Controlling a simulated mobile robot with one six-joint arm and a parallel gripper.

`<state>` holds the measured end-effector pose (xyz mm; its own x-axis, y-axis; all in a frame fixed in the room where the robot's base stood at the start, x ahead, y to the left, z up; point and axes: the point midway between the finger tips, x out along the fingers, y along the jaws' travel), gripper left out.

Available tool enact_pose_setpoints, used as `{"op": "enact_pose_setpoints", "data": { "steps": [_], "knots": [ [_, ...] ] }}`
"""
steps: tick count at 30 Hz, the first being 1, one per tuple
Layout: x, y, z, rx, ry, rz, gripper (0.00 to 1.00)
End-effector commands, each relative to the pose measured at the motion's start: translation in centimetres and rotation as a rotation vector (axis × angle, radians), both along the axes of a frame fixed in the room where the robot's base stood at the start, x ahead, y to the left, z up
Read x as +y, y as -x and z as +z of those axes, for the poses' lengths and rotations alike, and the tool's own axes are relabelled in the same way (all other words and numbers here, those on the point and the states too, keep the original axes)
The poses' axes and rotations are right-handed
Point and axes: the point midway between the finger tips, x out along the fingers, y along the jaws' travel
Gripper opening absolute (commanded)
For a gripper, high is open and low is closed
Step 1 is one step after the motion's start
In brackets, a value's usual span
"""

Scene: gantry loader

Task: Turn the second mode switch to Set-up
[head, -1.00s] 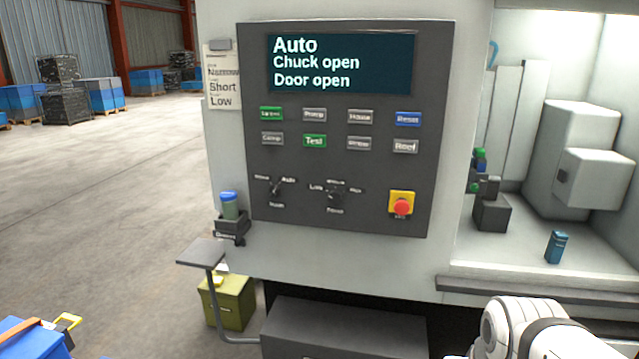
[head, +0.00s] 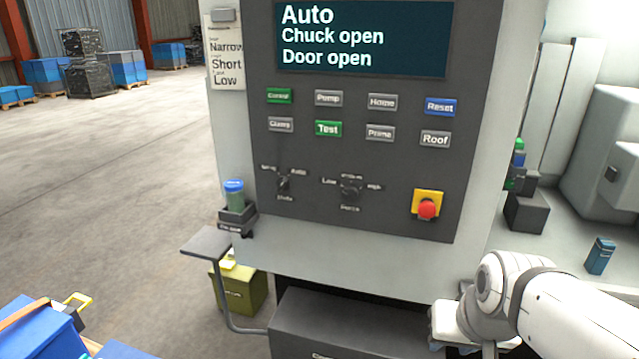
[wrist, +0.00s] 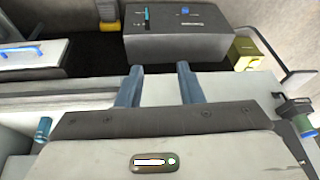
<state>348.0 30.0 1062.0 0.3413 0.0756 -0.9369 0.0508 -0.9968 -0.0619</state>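The dark control panel (head: 385,160) faces me in the head view, with a display (head: 362,38) reading Auto, Chuck open, Door open. Two dark rotary switches sit low on it. The left switch (head: 284,185) has small labels; the upper right one appears to read Auto, the others are blurred. The right switch (head: 350,190) has labels that appear to read Low and High. Neither knob's exact pointing is clear. My gripper (wrist: 157,82) shows two blue fingers apart in the wrist view, with nothing between them. In the head view only my white arm shows, below right of the panel.
A red emergency button (head: 427,208) on a yellow plate sits right of the switches. Push buttons fill rows above them. A holder with a green, blue-capped bottle (head: 235,194) and a grey shelf (head: 206,242) stick out at the panel's left. A grey cabinet (head: 345,325) stands below.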

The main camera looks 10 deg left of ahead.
Motion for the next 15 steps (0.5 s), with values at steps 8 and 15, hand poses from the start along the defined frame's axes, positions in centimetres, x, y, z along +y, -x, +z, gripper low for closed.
{"op": "enact_pose_setpoints", "data": {
  "steps": [8,15],
  "knots": [
    [14.4,-16.7,5.9,-0.418,-0.267,0.027,0.34],
    [27.3,-25.9,8.7,-0.762,-0.433,-0.113,0.34]
  ]
}}
